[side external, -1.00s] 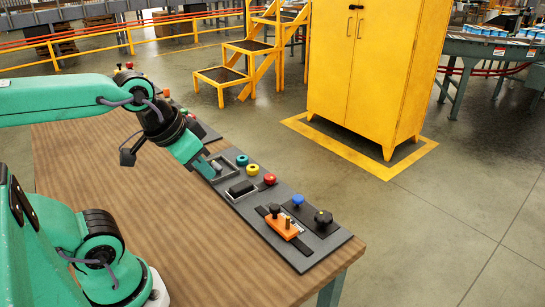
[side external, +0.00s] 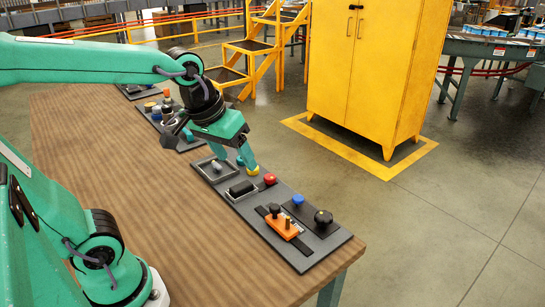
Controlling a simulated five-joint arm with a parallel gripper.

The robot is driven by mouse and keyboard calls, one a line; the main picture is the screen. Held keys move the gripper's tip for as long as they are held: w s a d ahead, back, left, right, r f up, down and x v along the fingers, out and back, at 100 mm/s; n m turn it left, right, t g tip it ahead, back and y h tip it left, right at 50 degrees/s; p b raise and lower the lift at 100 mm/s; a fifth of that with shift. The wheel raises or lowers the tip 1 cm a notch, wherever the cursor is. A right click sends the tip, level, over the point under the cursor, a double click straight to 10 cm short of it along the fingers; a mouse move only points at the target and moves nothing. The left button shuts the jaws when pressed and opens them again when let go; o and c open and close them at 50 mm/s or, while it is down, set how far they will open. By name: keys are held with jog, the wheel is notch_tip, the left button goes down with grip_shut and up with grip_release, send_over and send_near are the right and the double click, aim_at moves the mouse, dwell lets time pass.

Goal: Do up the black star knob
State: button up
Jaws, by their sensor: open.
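The black star knob (side external: 323,217) stands upright at the near right end of the grey panel (side external: 331,240), beside a blue knob (side external: 298,200). Whether it sits tight or loose cannot be told from here. My gripper (side external: 246,164) is open, pointing down over the far part of the panel, well to the left of the black star knob. Its fingers are over or beside a yellow knob (side external: 254,171), which they partly hide. I cannot tell whether they touch it. A smaller black knob (side external: 274,209) sits on an orange block (side external: 283,224).
A red knob (side external: 269,179) and a black bar handle (side external: 241,189) stand between my gripper and the star knob. More panels with knobs lie farther back. The wooden table (side external: 150,210) is bare left of the panel. A yellow cabinet (side external: 372,70) stands beyond.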

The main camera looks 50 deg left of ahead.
jog(key=w+d+f+n+g, duration=0.1)
jog(key=w+d+f+n, duration=0.15)
jog(key=w, duration=0.35)
jog(key=w+d+f+n+g, duration=0.1)
jog(key=w+f+n, duration=0.15)
jog(key=w, duration=0.35)
jog(key=n+g, duration=0.2)
jog(key=n, duration=0.4)
send_near(325, 216)
jog(key=shift+a, duration=0.1)
jog(key=shift+w+f, duration=0.15)
jog(key=shift+f, duration=0.3)
jog(key=shift+f, duration=0.1)
jog(key=shift+f, duration=3.8)
jog(key=c, duration=1)
